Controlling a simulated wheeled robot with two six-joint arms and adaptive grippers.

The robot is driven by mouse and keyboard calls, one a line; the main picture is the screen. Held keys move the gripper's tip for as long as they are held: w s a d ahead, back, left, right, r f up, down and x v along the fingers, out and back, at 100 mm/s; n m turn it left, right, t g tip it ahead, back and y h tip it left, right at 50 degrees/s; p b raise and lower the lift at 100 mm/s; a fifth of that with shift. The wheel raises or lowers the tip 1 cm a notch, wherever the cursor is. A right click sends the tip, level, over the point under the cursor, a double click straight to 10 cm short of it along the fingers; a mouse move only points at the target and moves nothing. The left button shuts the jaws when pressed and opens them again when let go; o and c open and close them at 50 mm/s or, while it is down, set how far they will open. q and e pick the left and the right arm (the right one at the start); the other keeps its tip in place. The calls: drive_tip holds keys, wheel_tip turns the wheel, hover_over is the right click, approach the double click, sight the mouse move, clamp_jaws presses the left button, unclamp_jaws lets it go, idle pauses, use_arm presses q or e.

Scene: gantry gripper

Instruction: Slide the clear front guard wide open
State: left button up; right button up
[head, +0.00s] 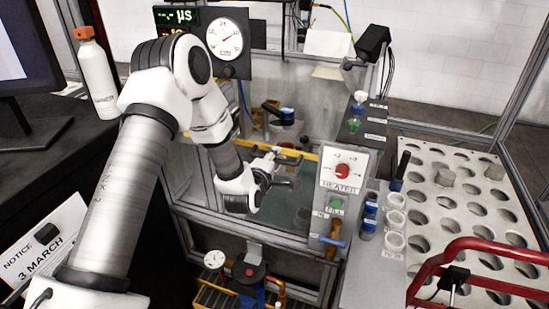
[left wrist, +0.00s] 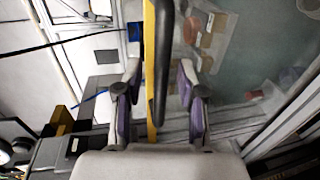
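The clear front guard (head: 296,207) is a see-through panel at the front of the machine frame, with a yellow strip (head: 311,156) along its top. My left gripper (head: 286,168) is at this strip, left of the heater box. In the left wrist view, a dark bar handle (left wrist: 163,62) runs beside the yellow strip (left wrist: 150,40). The fingers of my left gripper (left wrist: 159,85) stand open on either side of the bar, with gaps visible. Contact is not clear. My right gripper is not in view.
A heater box (head: 342,170) with a red knob stands right of the guard. A perforated white rack (head: 450,205) and a red tubular frame (head: 482,243) are farther right. A white bottle (head: 97,80) and monitor (head: 28,48) are at left. A red-topped valve (head: 250,272) sits below.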

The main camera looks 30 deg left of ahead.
use_arm(q)
drive_tip(key=shift+s, duration=0.1)
drive_tip(key=shift+f, duration=0.1)
clamp_jaws()
drive_tip(key=shift+f+b, duration=0.5)
drive_tip(key=b, duration=2.6)
approach(279, 224)
drive_tip(key=x, duration=0.5)
drive_tip(key=shift+f, duration=0.2)
unclamp_jaws()
drive_tip(key=shift+a+r, duration=0.1)
drive_tip(key=v, duration=1.2)
